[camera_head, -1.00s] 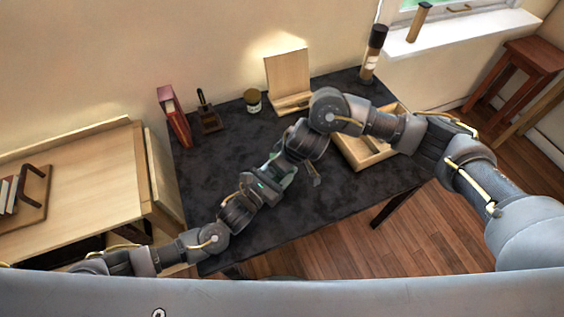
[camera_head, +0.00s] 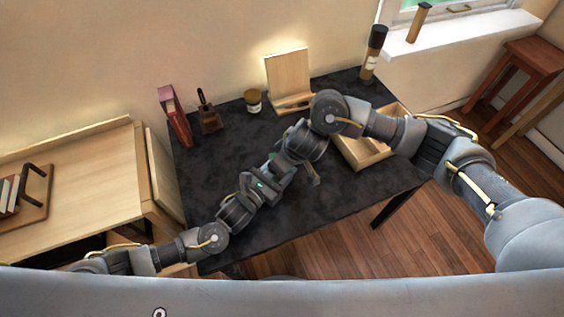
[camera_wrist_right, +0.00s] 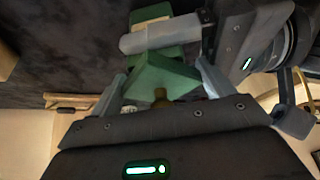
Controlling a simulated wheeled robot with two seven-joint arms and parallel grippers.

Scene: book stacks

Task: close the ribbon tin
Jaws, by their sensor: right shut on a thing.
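The green ribbon tin (camera_wrist_right: 165,78) shows in the right wrist view, with a small brown knob on its near part. My right gripper (camera_wrist_right: 163,88) is shut on that near green part, one finger on each side. My left gripper (camera_wrist_right: 165,36) reaches in from the right of that view, with a grey finger across the farther green part. Whether its jaws are shut is hidden. In the head view my two grippers meet low over the dark table, left (camera_head: 262,188) and right (camera_head: 278,172), and mostly hide the tin.
The dark table (camera_head: 215,165) has bare room around my grippers. A shallow wooden tray (camera_head: 362,153) lies behind my right arm. A red book (camera_head: 175,118), a dark holder (camera_head: 209,120), a jar (camera_head: 253,101), a wooden stand (camera_head: 288,80) and a bottle (camera_head: 373,52) line the back.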

